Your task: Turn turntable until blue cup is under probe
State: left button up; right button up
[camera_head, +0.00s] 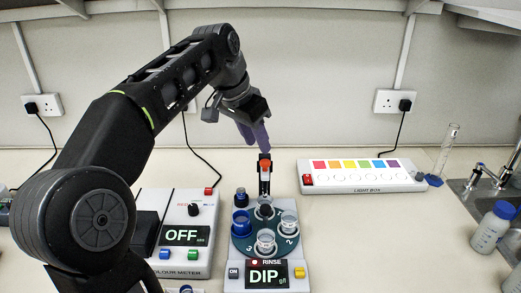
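The turntable (253,249) is a dark teal disc on a white base with a DIP display. The blue cup (241,224) sits on its left side. A clear cup (288,223) is on the right and another clear cup (266,242) is at the front. The numbers 2 and 3 show on the disc. What looks like the probe, an upright dark and white piece with an orange-red part (265,168), stands at the back, apart from the blue cup. My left gripper (259,141), with purple fingers, points down above and behind it; its finger gap is unclear. My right gripper is out of view.
A colour meter (183,236) reading OFF stands left of the turntable. A dark-capped item (241,197) is just behind the blue cup. A light box (363,177) is at the back right, with clear bench in front. A bottle (492,229) and sink are at far right.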

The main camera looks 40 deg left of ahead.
aim_at(246, 245)
jog(key=k+l, duration=0.35)
jog(key=l, duration=0.15)
jog(key=k+l, duration=0.75)
jog(key=l, duration=0.3)
